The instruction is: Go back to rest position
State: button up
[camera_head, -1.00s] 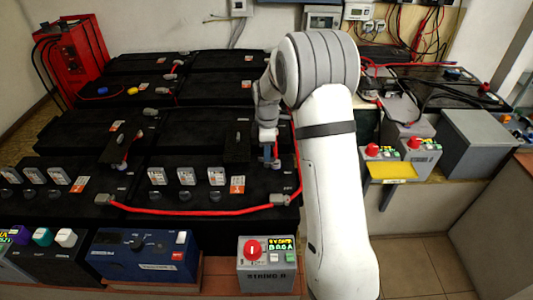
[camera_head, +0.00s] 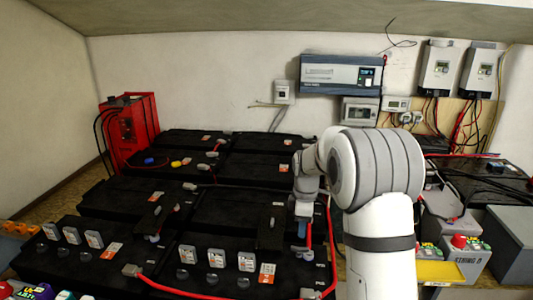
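My arm rises from the lower right of the picture, and its white and grey links bend over toward the batteries. My gripper (camera_head: 302,228) points down at the right end of the black battery bank, close above a battery top near the red cable (camera_head: 331,245). Its fingertips are small and partly hidden, so I cannot tell whether they are open or shut, or whether they touch anything.
Black batteries (camera_head: 225,205) fill the middle and left. A red charger (camera_head: 128,128) stands at the back left. A blue-grey inverter (camera_head: 341,74) and two white wall units (camera_head: 440,68) hang on the back wall. Grey control boxes (camera_head: 466,262) stand at the right.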

jog(key=s+r+m+t+p, duration=0.1)
jog(key=s+r+m, duration=0.4)
jog(key=s, duration=0.5)
jog(key=s+r+m+p, duration=0.3)
jog(key=s+r+m, duration=0.2)
jog(key=s, duration=0.5)
jog(key=s+r+m+t+p, duration=0.1)
jog(key=s+r+m, duration=0.4)
jog(key=s, duration=0.6)
jog(key=shift+r+t+p, duration=0.3)
jog(key=shift+p, duration=0.5)
jog(key=shift+w, duration=0.1)
jog(key=shift+c, duration=0.4)
